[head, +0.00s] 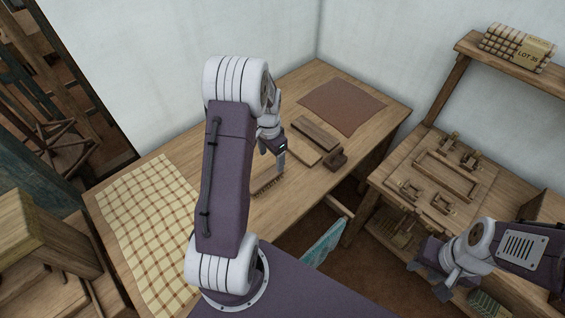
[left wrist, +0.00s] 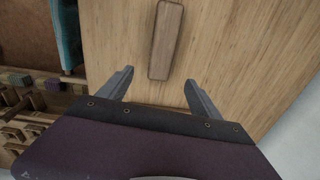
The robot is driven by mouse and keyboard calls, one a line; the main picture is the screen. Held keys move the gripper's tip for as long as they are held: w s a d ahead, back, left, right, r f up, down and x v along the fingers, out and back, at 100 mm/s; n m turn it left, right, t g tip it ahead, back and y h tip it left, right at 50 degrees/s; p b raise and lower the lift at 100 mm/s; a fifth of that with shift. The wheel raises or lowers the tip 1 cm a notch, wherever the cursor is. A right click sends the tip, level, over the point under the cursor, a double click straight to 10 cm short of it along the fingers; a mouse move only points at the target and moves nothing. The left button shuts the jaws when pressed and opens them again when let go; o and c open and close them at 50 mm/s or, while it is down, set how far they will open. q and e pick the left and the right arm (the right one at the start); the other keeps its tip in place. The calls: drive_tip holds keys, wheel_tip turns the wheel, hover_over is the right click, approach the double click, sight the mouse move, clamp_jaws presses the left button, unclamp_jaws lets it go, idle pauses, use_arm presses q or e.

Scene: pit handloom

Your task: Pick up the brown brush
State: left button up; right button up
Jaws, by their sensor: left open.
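The brown brush (head: 268,185) lies on the wooden table near its front edge, with dark bristles along its side. My left gripper (head: 281,160) is above the table just beyond it, and my left arm hides part of this area. In the left wrist view, a long brown wooden piece with rounded ends (left wrist: 166,40), which looks like the brush's back, lies ahead of my left gripper (left wrist: 157,85). The fingers are apart with only bare table between their tips. My right gripper (head: 443,285) is at the lower right, away from the brush; its jaw opening is unclear.
Wooden blocks (head: 316,133) and a small dark brown piece (head: 336,160) lie right of my left gripper. A brown mat (head: 342,106) lies at the back, a checked cloth (head: 150,225) at the left. A side bench (head: 385,178) with wooden parts stands at the right.

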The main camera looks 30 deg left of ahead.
sight(264, 178)
use_arm(q)
drive_tip(key=shift+s+a+f, duration=0.3)
drive_tip(key=shift+a+f, duration=0.15)
drive_tip(key=shift+f, duration=0.1)
drive_tip(key=shift+s+a+r+n, duration=0.15)
drive_tip(key=shift+s+a, duration=0.1)
drive_tip(key=shift+s, duration=0.35)
drive_tip(key=shift+s+a+n, duration=0.15)
drive_tip(key=shift+s+a, duration=0.1)
drive_tip(key=shift+s, duration=0.6)
drive_tip(key=f, duration=0.2)
drive_tip(key=w+f, duration=0.1)
drive_tip(key=f, duration=0.1)
drive_tip(key=shift+d+f, duration=0.1)
drive_tip(key=shift+s+f+p, duration=0.2)
drive_tip(key=shift+f+p, duration=0.1)
drive_tip(key=shift+p, duration=0.05)
drive_tip(key=f, duration=0.4)
drive_tip(key=shift+s+d, duration=0.25)
drive_tip(key=shift+s, duration=0.05)
drive_tip(key=shift+w+f, duration=0.2)
drive_tip(key=shift+f, duration=0.05)
drive_tip(key=shift+s+r, duration=0.15)
drive_tip(key=c, duration=1.5)
use_arm(e)
drive_tip(key=shift+s+r, duration=0.5)
drive_tip(key=shift+r, duration=0.25)
